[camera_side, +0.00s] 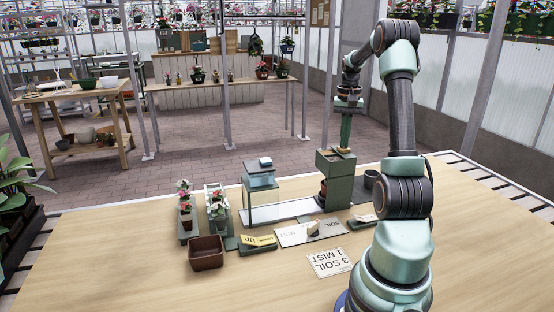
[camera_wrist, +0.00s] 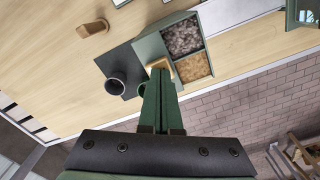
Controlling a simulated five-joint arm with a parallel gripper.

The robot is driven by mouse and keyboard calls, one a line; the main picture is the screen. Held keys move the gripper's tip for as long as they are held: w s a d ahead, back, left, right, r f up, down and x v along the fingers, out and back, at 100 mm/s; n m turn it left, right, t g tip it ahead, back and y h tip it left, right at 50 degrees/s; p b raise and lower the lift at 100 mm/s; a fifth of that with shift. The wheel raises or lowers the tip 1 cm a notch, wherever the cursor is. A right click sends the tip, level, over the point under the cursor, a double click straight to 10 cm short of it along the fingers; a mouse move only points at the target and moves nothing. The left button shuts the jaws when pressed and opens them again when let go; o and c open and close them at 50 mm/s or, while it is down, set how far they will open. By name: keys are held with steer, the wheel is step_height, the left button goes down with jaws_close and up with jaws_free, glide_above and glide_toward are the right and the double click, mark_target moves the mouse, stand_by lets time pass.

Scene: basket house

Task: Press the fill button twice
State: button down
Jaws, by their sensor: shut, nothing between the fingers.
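My gripper (camera_side: 346,144) is shut and empty, pointing down over the green hopper box (camera_side: 336,178). In the wrist view its fingertips (camera_wrist: 160,72) are over or against a small tan block (camera_wrist: 158,64) at the edge of this box (camera_wrist: 152,48). I cannot tell whether they touch. The block also shows in the side view (camera_side: 344,151), right under the fingers. No label marks it as the fill button. The box has two compartments, one with dark soil (camera_wrist: 182,37) and one with tan chips (camera_wrist: 193,67).
A dark cup (camera_wrist: 115,86) stands beside the box. The front left table is clear.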

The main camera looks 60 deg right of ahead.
steer(key=shift+f, duration=0.4)
steer(key=shift+r, duration=1.15)
steer(key=shift+f, duration=1.05)
stand_by(0.6)
steer(key=shift+r, duration=1.05)
steer(key=shift+r, duration=0.1)
stand_by(0.3)
steer(key=shift+r, duration=2.9)
